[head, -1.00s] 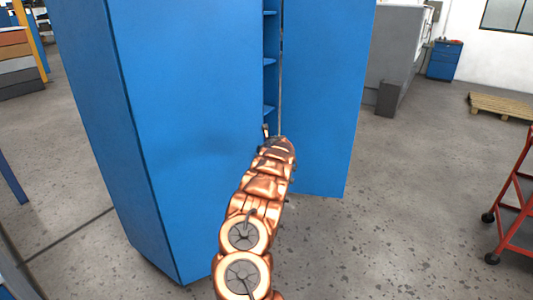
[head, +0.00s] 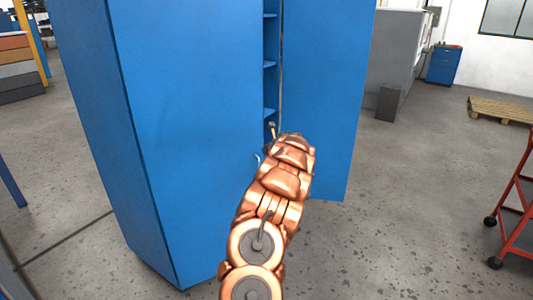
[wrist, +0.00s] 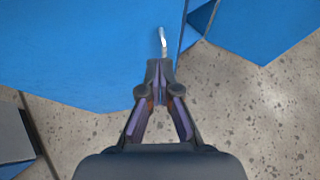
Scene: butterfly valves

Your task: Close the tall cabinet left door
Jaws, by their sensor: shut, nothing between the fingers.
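The tall cabinet is blue, with shelves (head: 269,90) showing through a narrow upright gap. Its left door (head: 205,130) is the broad blue panel left of the gap; how far it stands ajar is hard to tell. The left door fills the upper left of the wrist view (wrist: 80,50), with a small silver handle (wrist: 162,42) near its right edge. My gripper (wrist: 160,68) is shut and empty, its tips just below the handle in the picture; contact cannot be told. In the head view my copper-coloured arm hides the gripper.
The right door (head: 322,100) stands swung open to the right of the gap. A red cart (head: 515,200) is at the right edge, with a wooden pallet (head: 500,108) farther back. Speckled floor (head: 420,210) is clear between the cabinet and the cart.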

